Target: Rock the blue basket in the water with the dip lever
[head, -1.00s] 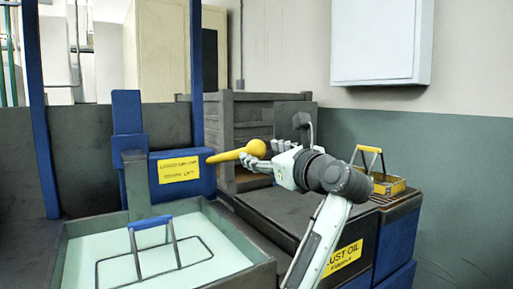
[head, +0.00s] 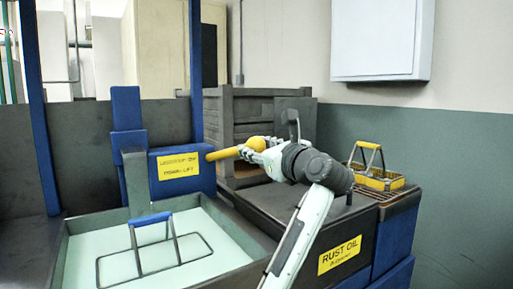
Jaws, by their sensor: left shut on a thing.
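The yellow dip lever (head: 226,153) sticks out to the right from the blue lift housing (head: 203,179), with a ball knob at its end. My left gripper (head: 258,146) is shut on the lever at its knob; the fingers partly hide the knob. The basket (head: 151,219) shows its blue handle above the water, with thin dark uprights and a wire rim at the pale water (head: 100,245) in the dark tank. Its lower part is not clear to see. My right gripper is not in view.
A black-topped rust oil tank (head: 330,265) stands right of the water tank, under my left arm. A yellow basket (head: 376,180) with a yellow handle sits on its far right side. A grey crate (head: 225,125) stands behind the lever.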

